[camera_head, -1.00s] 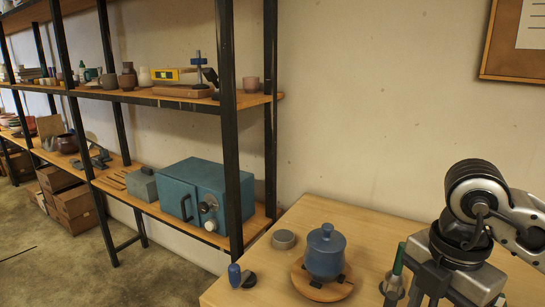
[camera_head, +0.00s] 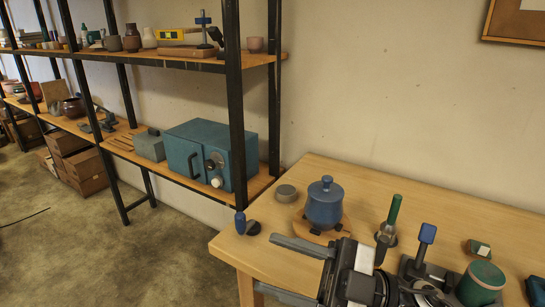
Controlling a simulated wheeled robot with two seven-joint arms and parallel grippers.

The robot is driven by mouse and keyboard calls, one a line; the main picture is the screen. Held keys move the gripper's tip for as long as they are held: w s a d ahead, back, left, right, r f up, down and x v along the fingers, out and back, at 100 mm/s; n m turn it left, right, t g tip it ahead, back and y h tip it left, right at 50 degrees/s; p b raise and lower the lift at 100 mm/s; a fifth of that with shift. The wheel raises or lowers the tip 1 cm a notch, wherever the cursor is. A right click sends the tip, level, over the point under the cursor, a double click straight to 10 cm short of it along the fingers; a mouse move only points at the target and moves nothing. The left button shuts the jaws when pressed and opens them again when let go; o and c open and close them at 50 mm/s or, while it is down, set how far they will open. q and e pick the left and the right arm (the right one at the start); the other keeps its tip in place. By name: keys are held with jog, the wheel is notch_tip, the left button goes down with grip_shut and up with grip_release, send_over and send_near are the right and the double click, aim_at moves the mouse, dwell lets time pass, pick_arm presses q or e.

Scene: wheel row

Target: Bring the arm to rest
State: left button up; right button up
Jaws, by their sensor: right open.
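My right gripper (camera_head: 267,264) is low in the head view, in front of the wooden table's (camera_head: 359,188) near edge area. Its two grey fingers point left, spread apart, with nothing between them. The upper finger passes in front of the table top; the lower one is over the table's front edge. A blue lidded jar (camera_head: 324,205) stands upright on a round wooden board (camera_head: 299,227) with dark clips, just behind the upper finger. My left gripper is not in view.
A green-handled tool (camera_head: 394,211), a blue-topped tool (camera_head: 427,234) and a green jar (camera_head: 481,281) are to the right. A shelf with a teal box (camera_head: 238,150) stands left. The back of the table is clear.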

jog(key=w+d+f+m+t+h, duration=0.3)
jog(key=d+f+m+t+h, duration=0.2)
jog(key=f+m+t+h, duration=0.3)
jog(key=w+d+f+m+t+h, duration=0.35)
jog(key=f+m+t+h, duration=0.3)
jog(key=m, duration=0.35)
jog(key=s+d+f+m+g+h, duration=0.1)
jog(key=s+d+f+g+h, duration=0.1)
jog(key=s+f, duration=0.4)
jog(key=s+d+f+m+g+h, duration=0.2)
jog(key=s+d+f+g, duration=0.1)
jog(key=f, duration=0.9)
jog(key=s+g, duration=0.1)
jog(key=s, duration=0.1)
jog(key=shift+s+f+g, duration=0.15)
jog(key=shift+s+g, duration=0.2)
